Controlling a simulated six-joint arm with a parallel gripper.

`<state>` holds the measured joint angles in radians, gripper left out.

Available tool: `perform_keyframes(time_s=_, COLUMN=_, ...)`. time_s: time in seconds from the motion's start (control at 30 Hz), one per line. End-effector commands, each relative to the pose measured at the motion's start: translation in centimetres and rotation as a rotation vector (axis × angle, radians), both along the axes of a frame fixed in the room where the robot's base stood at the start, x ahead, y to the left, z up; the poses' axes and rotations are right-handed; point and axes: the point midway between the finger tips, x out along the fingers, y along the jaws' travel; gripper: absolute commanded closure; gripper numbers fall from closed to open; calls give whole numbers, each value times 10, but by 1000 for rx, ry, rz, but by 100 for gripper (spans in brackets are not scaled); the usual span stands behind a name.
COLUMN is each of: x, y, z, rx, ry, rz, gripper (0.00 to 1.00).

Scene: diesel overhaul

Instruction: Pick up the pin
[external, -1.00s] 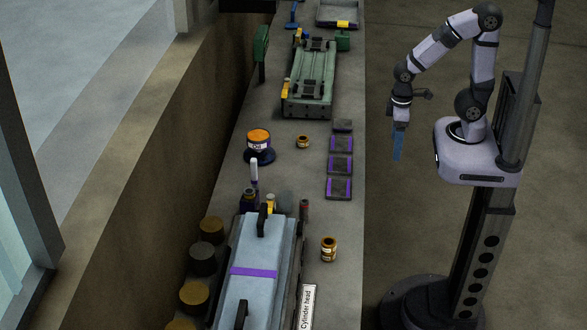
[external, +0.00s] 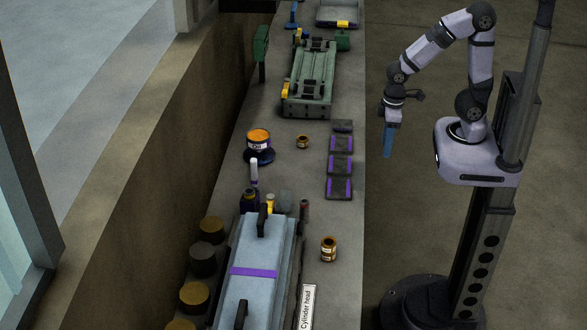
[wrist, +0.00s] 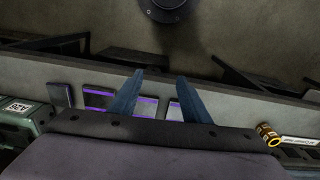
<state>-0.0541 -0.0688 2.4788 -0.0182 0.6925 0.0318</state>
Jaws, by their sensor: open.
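I cannot make out the pin for certain in either view. Dark trays with purple edges (external: 340,164) lie in a row along the bench's right side; what they hold is too small and dark to tell. The same trays (wrist: 97,98) show in the wrist view, partly hidden behind my fingers. My gripper (external: 388,141) is in the air to the right of the bench edge, level with the row of trays, with its blue fingers pointing down. In the wrist view my gripper (wrist: 156,88) has its two fingers apart, with nothing seen between them.
A green engine block (external: 312,80) stands at the back. A pale blue cylinder head (external: 255,260) with handles is in front. An orange-topped pot (external: 258,140), a small jar (external: 302,142) and a brown jar (external: 328,248) stand on the bench. Bare bench lies around the trays.

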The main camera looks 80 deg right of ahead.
Motion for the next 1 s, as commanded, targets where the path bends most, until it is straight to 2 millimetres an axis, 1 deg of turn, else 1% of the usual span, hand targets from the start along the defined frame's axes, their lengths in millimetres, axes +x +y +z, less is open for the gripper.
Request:
perform_keyframes(time_s=0.03, x=19, y=9, z=-1, rx=-3, ry=-21, rz=24, gripper=57)
perform_keyframes(time_s=0.07, x=31, y=15, z=-1, rx=-6, ry=-35, rz=38, gripper=57)
perform_keyframes(time_s=0.1, x=48, y=25, z=-1, rx=-7, ry=-58, rz=56, gripper=57)
perform_keyframes(time_s=0.17, x=76, y=44, z=-2, rx=-8, ry=-95, rz=89, gripper=57)
perform_keyframes(time_s=0.2, x=95, y=59, z=-3, rx=-6, ry=-122, rz=111, gripper=57)
perform_keyframes(time_s=0.27, x=121, y=85, z=-5, rx=-1, ry=-163, rz=143, gripper=57)
perform_keyframes(time_s=0.3, x=137, y=102, z=-7, rx=4, ry=-187, rz=165, gripper=57)
perform_keyframes(time_s=0.37, x=158, y=130, z=-9, rx=15, ry=-226, rz=193, gripper=57)
perform_keyframes(time_s=0.4, x=169, y=147, z=-12, rx=23, ry=-248, rz=211, gripper=57)
perform_keyframes(time_s=0.43, x=176, y=160, z=-13, rx=30, ry=-264, rz=224, gripper=57)
perform_keyframes(time_s=0.5, x=190, y=186, z=-16, rx=45, ry=-294, rz=248, gripper=57)
perform_keyframes(time_s=0.6, x=202, y=214, z=-19, rx=61, ry=-325, rz=273, gripper=57)
perform_keyframes(time_s=0.7, x=208, y=229, z=-20, rx=71, ry=-343, rz=283, gripper=57)
perform_keyframes(time_s=0.87, x=210, y=233, z=-21, rx=74, ry=-349, rz=285, gripper=57)
perform_keyframes(time_s=1.0, x=212, y=233, z=-28, rx=73, ry=-346, rz=285, gripper=57)
